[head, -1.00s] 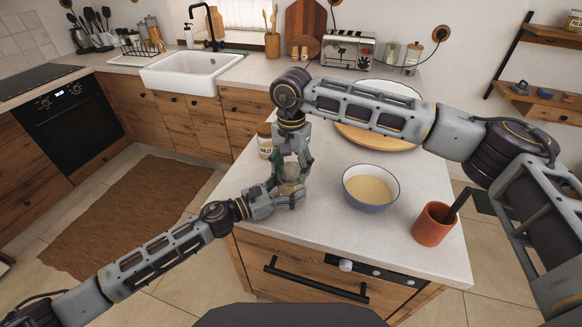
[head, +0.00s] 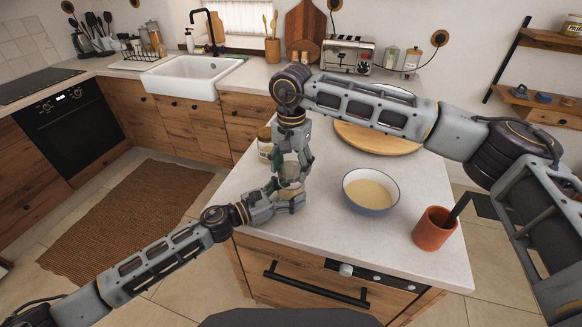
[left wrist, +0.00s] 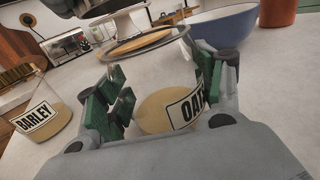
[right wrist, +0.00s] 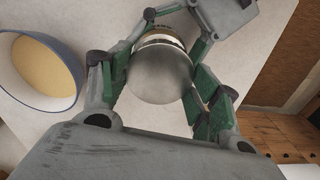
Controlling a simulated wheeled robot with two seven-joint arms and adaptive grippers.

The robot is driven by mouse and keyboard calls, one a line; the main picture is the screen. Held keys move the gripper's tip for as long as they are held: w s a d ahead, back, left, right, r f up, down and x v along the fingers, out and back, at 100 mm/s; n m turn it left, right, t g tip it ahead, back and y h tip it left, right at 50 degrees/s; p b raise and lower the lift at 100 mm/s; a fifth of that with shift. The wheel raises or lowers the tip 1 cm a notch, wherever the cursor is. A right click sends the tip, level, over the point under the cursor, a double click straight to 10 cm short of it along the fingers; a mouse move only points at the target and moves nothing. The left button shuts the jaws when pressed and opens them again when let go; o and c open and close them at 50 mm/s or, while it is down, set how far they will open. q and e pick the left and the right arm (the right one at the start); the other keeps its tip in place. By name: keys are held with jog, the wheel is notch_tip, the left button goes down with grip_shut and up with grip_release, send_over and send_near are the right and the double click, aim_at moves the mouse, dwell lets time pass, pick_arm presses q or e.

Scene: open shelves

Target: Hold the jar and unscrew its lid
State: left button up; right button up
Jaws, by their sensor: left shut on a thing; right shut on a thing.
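The glass jar (head: 288,190) of tan oats stands upright above the near left part of the worktop. Its label, partly reading OATS, shows in the left wrist view (left wrist: 184,110). My left gripper (head: 290,198) is shut around its body from the side, green pads on both sides. My right gripper (head: 291,168) points down over it, shut on the round grey metal lid (right wrist: 160,73). The lid lies between the green pads in the right wrist view. The fingers hide part of the jar.
A BARLEY jar (left wrist: 42,112) stands close behind the held jar. A blue-rimmed bowl (head: 370,206) of tan contents and a terracotta pot (head: 433,228) with a dark handle stand to the right. A round wooden board (head: 378,140) lies farther back. The worktop's front middle is clear.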

aim_at(291, 169)
jog(key=shift+r, duration=0.1)
dwell(0.3)
jog(key=shift+r, duration=1.9)
pick_arm(q)
jog(key=o, duration=2.1)
jog(key=shift+c, duration=0.2)
jog(key=shift+a, duration=0.1)
jog(key=shift+v, duration=5.95)
